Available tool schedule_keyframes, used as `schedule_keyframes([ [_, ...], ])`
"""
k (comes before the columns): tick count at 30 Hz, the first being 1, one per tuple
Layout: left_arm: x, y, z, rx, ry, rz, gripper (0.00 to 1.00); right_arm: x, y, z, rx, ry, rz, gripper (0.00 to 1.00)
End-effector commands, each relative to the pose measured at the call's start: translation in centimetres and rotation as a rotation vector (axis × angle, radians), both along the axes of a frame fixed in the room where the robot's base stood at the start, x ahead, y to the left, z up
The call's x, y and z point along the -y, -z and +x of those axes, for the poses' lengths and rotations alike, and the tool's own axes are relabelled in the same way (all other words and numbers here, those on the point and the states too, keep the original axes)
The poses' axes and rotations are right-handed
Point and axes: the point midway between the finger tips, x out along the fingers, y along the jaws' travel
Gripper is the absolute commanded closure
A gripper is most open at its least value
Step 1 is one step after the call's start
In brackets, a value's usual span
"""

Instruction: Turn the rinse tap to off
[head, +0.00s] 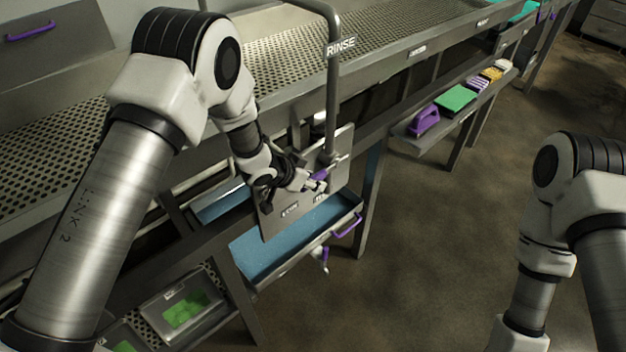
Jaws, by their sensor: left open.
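The rinse tap is a grey pipe (333,90) labelled RINSE that comes down to a metal plate (275,222) below the bench edge. A small purple tap handle (320,174) shows in front of the plate. Small labels sit low on the plate, too small to read surely. My left gripper (314,184) is open at the purple handle, with its fingers close to it. I cannot tell whether they touch it. The gripper and wrist hide part of the plate and tap. My right arm shows at the right edge, but its gripper is out of view.
A blue basin (270,247) with a purple handle (347,226) lies below the plate. The perforated metal bench (390,36) runs across the back. A lower shelf holds a purple item (424,120) and a green block (456,98). Open floor lies to the right.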

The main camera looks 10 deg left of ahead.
Motion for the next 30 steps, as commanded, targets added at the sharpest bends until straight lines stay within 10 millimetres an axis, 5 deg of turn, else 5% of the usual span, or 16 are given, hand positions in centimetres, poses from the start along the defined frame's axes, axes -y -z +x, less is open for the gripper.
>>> schedule_keyframes([
  [15, -4.4, -7.8, -6.1, -0.001, -0.002, -0.002, 0.58, 0.0, 0.0, 0.0, 0.000, 0.000, 0.000, 0.60],
  [30, -4.6, -8.0, -6.3, -0.002, 0.000, -0.001, 0.58, 0.0, 0.0, 0.0, 0.000, 0.000, 0.000, 0.60],
])
